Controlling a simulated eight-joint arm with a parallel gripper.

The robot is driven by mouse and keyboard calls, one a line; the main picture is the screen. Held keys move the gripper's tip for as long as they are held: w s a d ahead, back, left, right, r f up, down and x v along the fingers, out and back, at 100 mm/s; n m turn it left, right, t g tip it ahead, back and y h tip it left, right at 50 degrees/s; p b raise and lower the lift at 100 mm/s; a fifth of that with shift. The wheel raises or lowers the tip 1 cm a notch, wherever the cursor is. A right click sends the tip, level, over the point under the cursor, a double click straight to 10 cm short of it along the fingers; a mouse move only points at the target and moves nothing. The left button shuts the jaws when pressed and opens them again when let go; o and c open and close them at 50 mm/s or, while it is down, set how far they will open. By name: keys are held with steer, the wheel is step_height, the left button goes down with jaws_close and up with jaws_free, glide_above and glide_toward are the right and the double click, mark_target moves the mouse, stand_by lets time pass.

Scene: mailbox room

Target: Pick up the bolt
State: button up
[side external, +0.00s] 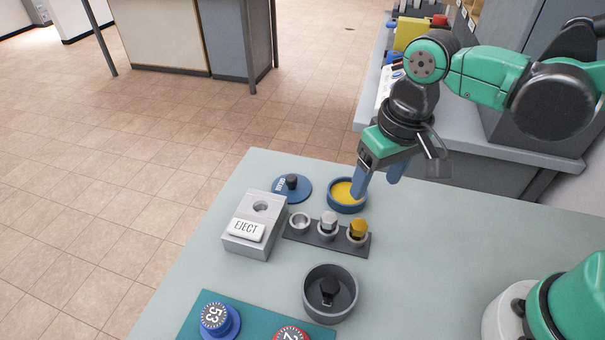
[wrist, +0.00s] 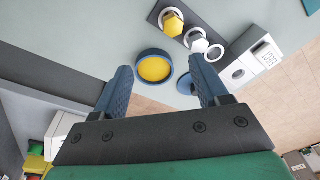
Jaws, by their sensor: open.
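Two hex-headed bolts stand upright in a dark rack (side external: 343,247): a silver bolt (side external: 328,222) in the middle and a yellow bolt (side external: 358,229) at the right end. The rack's left ring (side external: 299,222) is empty. In the wrist view the yellow bolt (wrist: 172,23) and silver bolt (wrist: 197,42) lie beyond my fingers. My gripper (side external: 376,183) is open and empty, above the table near a blue dish with a yellow inside (side external: 346,191). In the wrist view that dish (wrist: 153,67) shows between the fingers of my gripper (wrist: 161,66).
A grey block labelled EJECT (side external: 262,212) stands left of the rack. A blue disc with a black knob (side external: 292,187) lies behind it. A dark bowl (side external: 330,312) holding a black object stands in front. Numbered knobs (side external: 217,320) sit on a teal panel.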

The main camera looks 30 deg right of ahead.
mark_target(359, 224)
steer(key=shift+s+a+f+g, duration=0.15)
steer(key=shift+a+f+g, duration=0.25)
steer(key=shift+a, duration=0.2)
steer(key=shift+s+a+f+g, duration=0.15)
steer(key=shift+a+f+g, duration=0.2)
steer(key=shift+a, duration=0.2)
steer(key=shift+f, duration=2.7)
jaws_close()
